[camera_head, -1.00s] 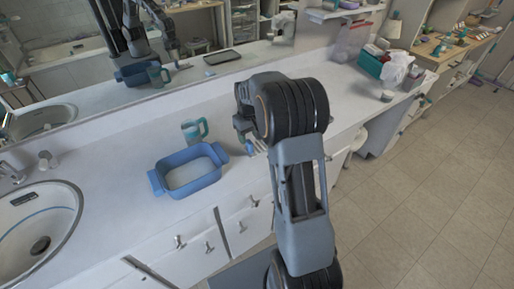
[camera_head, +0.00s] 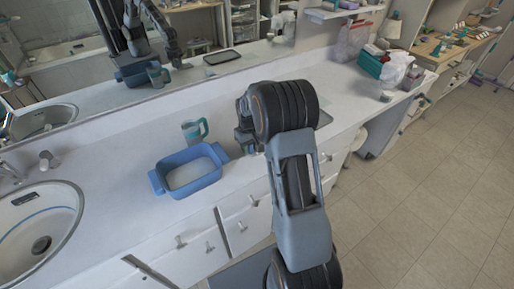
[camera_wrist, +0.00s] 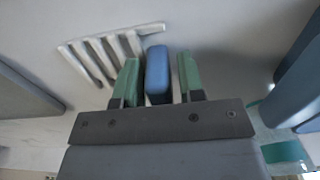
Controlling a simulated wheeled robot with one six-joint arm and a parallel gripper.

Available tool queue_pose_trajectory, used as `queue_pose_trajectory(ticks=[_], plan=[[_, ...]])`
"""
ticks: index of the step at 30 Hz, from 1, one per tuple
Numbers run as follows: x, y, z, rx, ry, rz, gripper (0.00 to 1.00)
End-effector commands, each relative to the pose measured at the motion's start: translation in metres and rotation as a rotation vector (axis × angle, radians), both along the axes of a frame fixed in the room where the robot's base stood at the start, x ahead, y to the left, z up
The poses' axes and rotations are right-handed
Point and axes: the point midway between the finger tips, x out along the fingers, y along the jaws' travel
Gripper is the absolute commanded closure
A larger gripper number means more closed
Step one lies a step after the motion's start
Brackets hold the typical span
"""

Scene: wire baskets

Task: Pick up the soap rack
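The soap rack appears to be the white slatted piece (camera_wrist: 100,52) lying on the counter in the wrist view, just beyond and left of my fingertips. In the head view it is hidden behind my arm. My gripper (camera_wrist: 158,76) has two green fingers apart, pointing at the counter. A small blue block-like thing (camera_wrist: 157,80) stands between them, with narrow gaps on both sides. I cannot tell whether it belongs to the rack. In the head view my gripper (camera_head: 246,140) is low over the counter, right of the blue basin (camera_head: 190,172).
A teal-and-clear mug (camera_head: 194,131) stands behind the basin. A sink (camera_head: 38,228) is at the left. A grey tray (camera_head: 324,118) lies right of my arm, partly hidden. A mirror (camera_head: 120,75) runs along the back. A green box (camera_head: 371,65) stands farther right.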

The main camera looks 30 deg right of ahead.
Motion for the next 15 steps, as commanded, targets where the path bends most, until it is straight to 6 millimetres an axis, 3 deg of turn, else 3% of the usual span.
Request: queue_pose_trajectory(ticks=[11,15], plan=[[0.0001,0.0001,0.0003,0.0,0.0,0.0,1.0],[0.0002,0.0,0.0005,0.0,-0.001,0.0,1.0]])
